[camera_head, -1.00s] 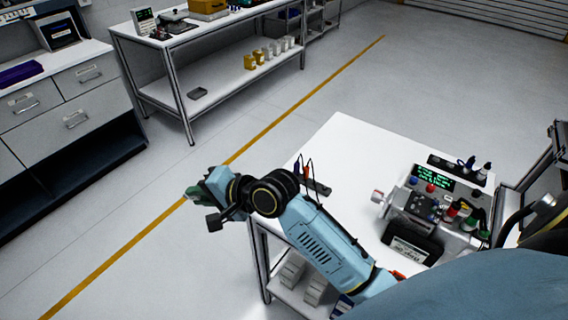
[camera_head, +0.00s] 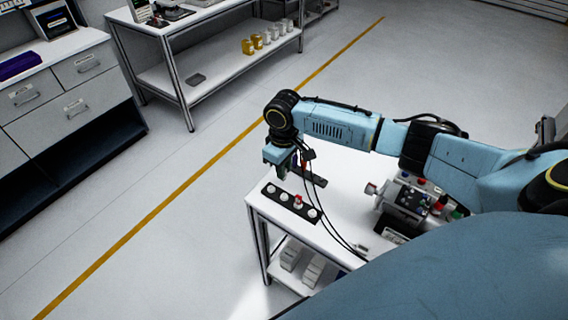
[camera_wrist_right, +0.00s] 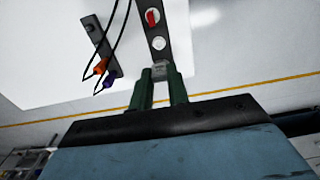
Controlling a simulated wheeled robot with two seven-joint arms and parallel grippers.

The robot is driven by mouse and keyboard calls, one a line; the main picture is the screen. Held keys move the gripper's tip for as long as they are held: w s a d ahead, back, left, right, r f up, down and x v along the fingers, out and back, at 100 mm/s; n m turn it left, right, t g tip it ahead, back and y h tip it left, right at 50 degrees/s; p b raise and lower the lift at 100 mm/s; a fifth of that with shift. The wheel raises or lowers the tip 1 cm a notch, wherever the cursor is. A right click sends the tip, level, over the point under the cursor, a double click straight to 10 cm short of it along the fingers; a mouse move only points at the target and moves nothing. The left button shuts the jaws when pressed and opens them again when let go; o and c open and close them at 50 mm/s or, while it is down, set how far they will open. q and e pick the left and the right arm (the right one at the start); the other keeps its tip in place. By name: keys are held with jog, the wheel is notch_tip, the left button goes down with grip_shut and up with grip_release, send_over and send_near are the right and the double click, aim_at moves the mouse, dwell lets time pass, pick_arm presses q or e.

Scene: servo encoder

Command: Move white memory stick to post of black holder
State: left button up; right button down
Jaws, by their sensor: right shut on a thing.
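The black holder (camera_head: 278,196) is a dark strip with several round white posts along the near left edge of the white table; a red piece (camera_head: 298,200) stands on one post. In the right wrist view the holder (camera_wrist_right: 149,29) runs up from the fingertips, with the red piece (camera_wrist_right: 153,17) and a bare white post (camera_wrist_right: 158,43). My right gripper (camera_head: 281,170) points down just above the holder's far left end. Its green fingers (camera_wrist_right: 161,82) are shut on a small pale block, seemingly the white memory stick (camera_wrist_right: 160,69). Whether it touches a post is unclear. My left gripper is out of view.
A second dark strip (camera_head: 313,180) lies behind the holder; orange (camera_wrist_right: 101,67) and purple (camera_wrist_right: 109,80) plugs with black cables hang near it. A grey device with coloured knobs (camera_head: 408,199) stands at the right of the table (camera_head: 340,205).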

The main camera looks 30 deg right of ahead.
jog(key=shift+d+f+b, duration=0.15)
jog(key=shift+f+b, duration=2.2)
jog(key=shift+b, duration=0.6)
jog(key=shift+f, duration=1.6)
jog(key=shift+p, duration=0.5)
jog(key=shift+p, duration=0.6)
jog(key=shift+f, duration=0.3)
